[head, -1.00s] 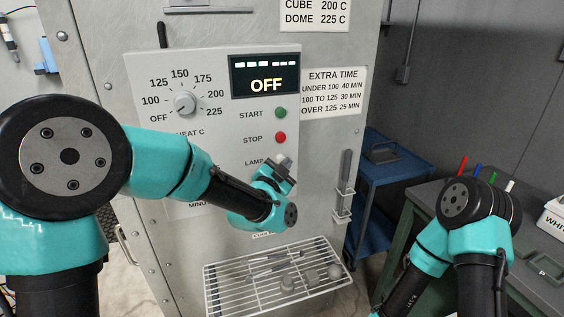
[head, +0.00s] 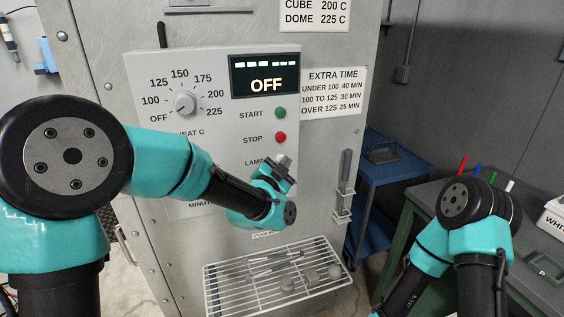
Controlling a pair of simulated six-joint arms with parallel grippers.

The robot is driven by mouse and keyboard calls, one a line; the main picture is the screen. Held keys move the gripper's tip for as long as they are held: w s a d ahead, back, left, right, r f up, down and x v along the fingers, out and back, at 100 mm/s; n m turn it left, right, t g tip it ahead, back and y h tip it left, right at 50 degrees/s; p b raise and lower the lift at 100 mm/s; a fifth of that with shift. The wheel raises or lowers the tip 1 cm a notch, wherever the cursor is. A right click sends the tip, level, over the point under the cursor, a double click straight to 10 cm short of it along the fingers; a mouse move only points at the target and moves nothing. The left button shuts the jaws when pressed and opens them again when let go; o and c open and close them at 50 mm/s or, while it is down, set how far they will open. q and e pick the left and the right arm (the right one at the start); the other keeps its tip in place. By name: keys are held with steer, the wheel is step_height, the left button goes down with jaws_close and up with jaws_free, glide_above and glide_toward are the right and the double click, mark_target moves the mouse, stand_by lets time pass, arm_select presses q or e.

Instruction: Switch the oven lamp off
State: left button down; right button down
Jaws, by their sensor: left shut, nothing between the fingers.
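The oven's control panel (head: 220,125) faces me, with a heat dial (head: 185,103), a green START button (head: 280,113) and a red STOP button (head: 280,137). The display (head: 265,77) reads OFF. The LAMP label (head: 254,162) is below STOP. My left gripper (head: 284,162) is shut and empty, close to the panel just right of that label. It hides the lamp switch, so I cannot tell the switch's position or whether I touch it. My right arm shows at the right, but its gripper is out of view.
A wire rack (head: 215,291) with several small grey parts juts out below the panel. A vertical handle (head: 344,185) is on the oven front at the right. A blue cart (head: 400,168) and a dark bench (head: 430,190) stand farther right.

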arm_select(q)
steer(key=shift+s+d, duration=0.3)
steer(key=shift+s, duration=0.5)
steer(key=s+d, duration=0.2)
steer(key=s, duration=0.3)
steer(key=shift+s, duration=0.35)
